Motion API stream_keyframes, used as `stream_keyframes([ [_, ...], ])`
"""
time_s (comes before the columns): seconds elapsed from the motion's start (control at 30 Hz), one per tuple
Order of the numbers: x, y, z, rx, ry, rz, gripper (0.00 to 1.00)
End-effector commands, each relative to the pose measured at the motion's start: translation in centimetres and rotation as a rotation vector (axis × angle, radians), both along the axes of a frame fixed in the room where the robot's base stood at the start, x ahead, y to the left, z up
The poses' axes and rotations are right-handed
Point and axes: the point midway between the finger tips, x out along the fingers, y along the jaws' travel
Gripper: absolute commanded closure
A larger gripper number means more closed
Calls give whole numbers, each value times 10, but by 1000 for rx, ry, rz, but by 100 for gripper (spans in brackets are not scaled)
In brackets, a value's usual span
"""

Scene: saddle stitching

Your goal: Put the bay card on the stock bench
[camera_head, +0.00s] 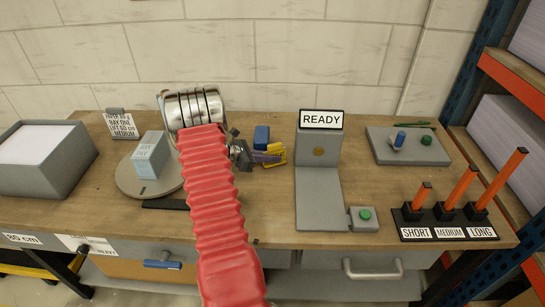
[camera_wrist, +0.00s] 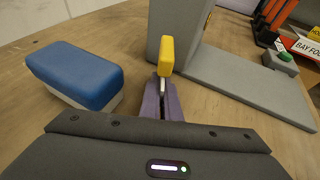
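A white card or sign lettered "BAY FOU…" (camera_wrist: 309,48) shows at the right edge of the wrist view, cut off by the frame. I cannot tell what it rests on, and I do not find it in the head view. A wooden bench (camera_head: 272,205) fills the head view; no label there names it the stock bench. My gripper (camera_head: 243,154) is low over the bench, partly hidden by my red arm sleeve.
A blue-topped block (camera_wrist: 75,73) lies beside the tool. A grey READY stand (camera_head: 318,180) is to the right, with orange posts (camera_head: 460,188) beyond. A turntable (camera_head: 130,182) with a pale blue box (camera_head: 150,155) and a grey paper tray (camera_head: 60,175) are left.

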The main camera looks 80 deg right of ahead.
Motion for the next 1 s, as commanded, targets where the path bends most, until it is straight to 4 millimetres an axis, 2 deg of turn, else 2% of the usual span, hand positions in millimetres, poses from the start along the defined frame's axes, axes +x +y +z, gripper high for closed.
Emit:
stream_keyframes([
  [0.3, 0, 0, -4, 0, 0, 0, 100],
  [0.33, 0, 0, -4, 0, 0, 0, 95],
  [0.6, 0, 0, -4, 0, 0, 0, 76],
  [1.0, 5, 3, -2, 0, 0, 1, 76],
])
